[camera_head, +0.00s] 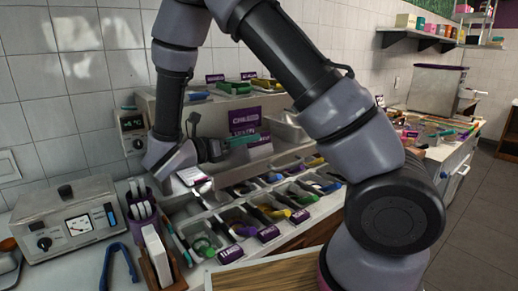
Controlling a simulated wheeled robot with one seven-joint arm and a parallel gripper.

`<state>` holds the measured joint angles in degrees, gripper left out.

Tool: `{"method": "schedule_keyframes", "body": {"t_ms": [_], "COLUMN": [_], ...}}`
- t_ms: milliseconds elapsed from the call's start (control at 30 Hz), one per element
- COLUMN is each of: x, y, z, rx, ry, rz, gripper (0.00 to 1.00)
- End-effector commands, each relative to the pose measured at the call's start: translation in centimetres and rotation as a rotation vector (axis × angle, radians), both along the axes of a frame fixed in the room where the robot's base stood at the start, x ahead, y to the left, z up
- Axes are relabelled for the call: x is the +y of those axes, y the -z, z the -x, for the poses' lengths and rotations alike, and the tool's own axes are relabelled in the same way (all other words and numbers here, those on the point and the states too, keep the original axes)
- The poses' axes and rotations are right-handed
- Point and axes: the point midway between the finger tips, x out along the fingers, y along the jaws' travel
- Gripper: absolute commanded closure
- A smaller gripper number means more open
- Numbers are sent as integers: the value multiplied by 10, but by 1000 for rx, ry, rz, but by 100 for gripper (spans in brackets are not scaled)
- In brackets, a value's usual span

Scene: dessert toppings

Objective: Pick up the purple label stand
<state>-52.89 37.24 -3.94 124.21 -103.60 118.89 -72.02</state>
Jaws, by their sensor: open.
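A tall purple label stand (244,118) with pale lettering stands upright at the back of the topping counter. Several smaller purple labels line the counter's front edge, including a front label (230,255), and others sit on the upper ledge. My gripper (226,149) is open and reaches in from the left, just below and left of the tall stand. The stand's lower part is partly covered by dark and green shapes near the jaws. I cannot tell whether the jaws touch it.
Bins with colored scoops (245,228) fill the counter below my gripper. A grey machine with a dial (70,228) and a purple cup of utensils (142,212) stand at left. A metal container (284,126) sits right of the stand. My arm hides part of the right side.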

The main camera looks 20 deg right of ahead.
Motion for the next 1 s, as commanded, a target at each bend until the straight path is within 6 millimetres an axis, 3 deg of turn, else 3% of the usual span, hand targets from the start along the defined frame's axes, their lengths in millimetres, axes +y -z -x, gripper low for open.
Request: {"method": "schedule_keyframes", "body": {"t_ms": [267, 500, 833, 867, 967, 1000], "x": [-25, -59, -67, -67, -67, -67], "y": [0, 2, 2, 2, 2, 2], "z": [-7, -15, -19, -19, -19, -19], "rx": [-1, 0, -1, -1, -1, -1], "ry": [3, 3, -1, -1, -1, -1], "rz": [-1, 0, -2, -2, -2, -2], "gripper": [52, 52, 52, 56, 95, 100]}}
